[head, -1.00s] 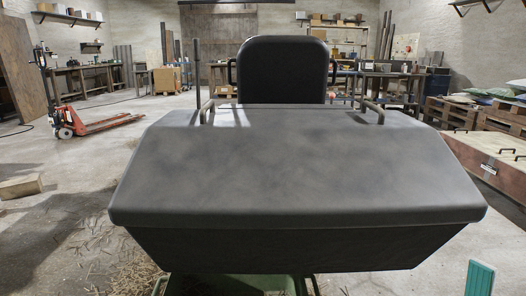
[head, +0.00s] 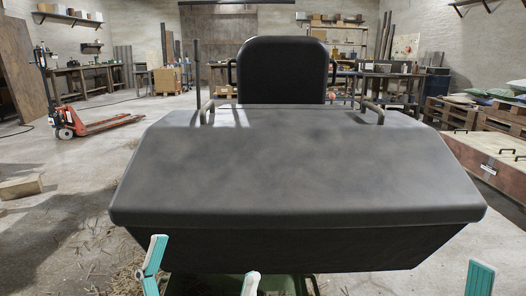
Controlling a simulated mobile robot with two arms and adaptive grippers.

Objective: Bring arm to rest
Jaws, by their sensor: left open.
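My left gripper (head: 203,260) shows at the bottom edge of the head view, left of centre. Its two teal and pale fingers stand well apart, with nothing visible between them. Its arm and palm are below the picture. It appears in front of the lower edge of a large dark grey hooded body (head: 295,170); I cannot tell how far apart they are. A single teal finger of my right gripper (head: 480,278) shows at the bottom right corner. The rest of the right gripper is out of the picture, so its opening is hidden.
A red pallet jack (head: 85,124) stands on the left, with a wood block (head: 20,187) nearer. A long reddish box (head: 490,160) and stacked pallets (head: 470,115) are on the right. Workbenches line the back. Concrete floor is open on the left.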

